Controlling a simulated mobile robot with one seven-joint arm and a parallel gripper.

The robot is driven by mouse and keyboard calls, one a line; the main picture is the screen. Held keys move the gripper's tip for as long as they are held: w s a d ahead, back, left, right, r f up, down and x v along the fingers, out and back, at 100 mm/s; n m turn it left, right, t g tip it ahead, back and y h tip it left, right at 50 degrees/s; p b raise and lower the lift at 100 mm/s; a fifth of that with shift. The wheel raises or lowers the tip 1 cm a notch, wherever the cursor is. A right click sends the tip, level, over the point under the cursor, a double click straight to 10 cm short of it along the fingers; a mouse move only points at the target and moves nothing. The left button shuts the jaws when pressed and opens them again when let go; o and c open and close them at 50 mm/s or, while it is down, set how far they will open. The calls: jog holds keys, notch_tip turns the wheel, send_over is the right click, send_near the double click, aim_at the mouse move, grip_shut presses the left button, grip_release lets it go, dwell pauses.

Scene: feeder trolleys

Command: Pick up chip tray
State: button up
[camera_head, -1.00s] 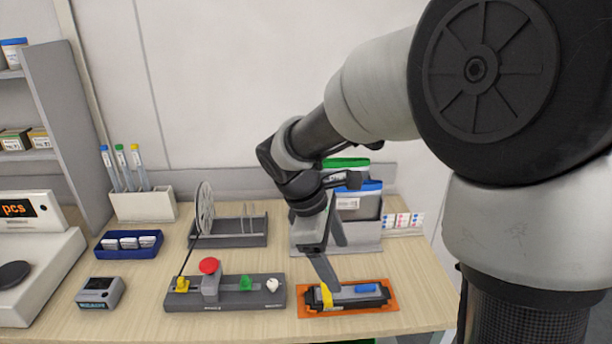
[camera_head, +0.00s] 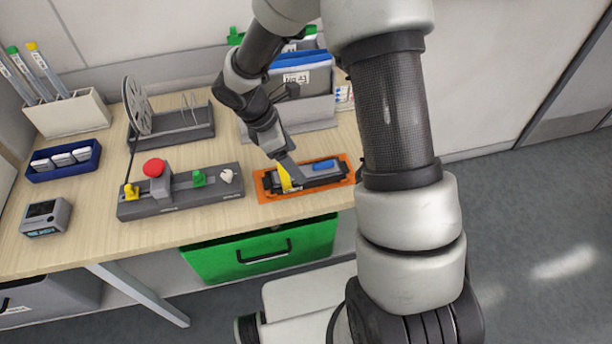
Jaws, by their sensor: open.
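A small dark blue tray (camera_head: 88,163) with several white pieces in it sits at the left of the table; it looks most like the chip tray, but no label confirms this. My gripper (camera_head: 288,168) points down at the right, over the left part of a black and grey device (camera_head: 312,174) with a yellow tab (camera_head: 285,178) and a blue tab. That device lies on an orange base (camera_head: 268,196). The gripper is open, well right of the blue tray. Its fingertips are small and partly hidden, so I cannot tell whether they touch the device.
A grey fixture (camera_head: 180,200) with a red button stands between the blue tray and my gripper. A reel holder (camera_head: 185,128), a tube rack (camera_head: 70,114) and grey bins (camera_head: 300,105) line the back. A small grey meter (camera_head: 46,217) sits front left. A green drawer (camera_head: 262,250) is below.

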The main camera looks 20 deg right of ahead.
jog(key=shift+x, duration=2.95)
jog(key=shift+s, duration=0.1)
jog(key=c, duration=1.3)
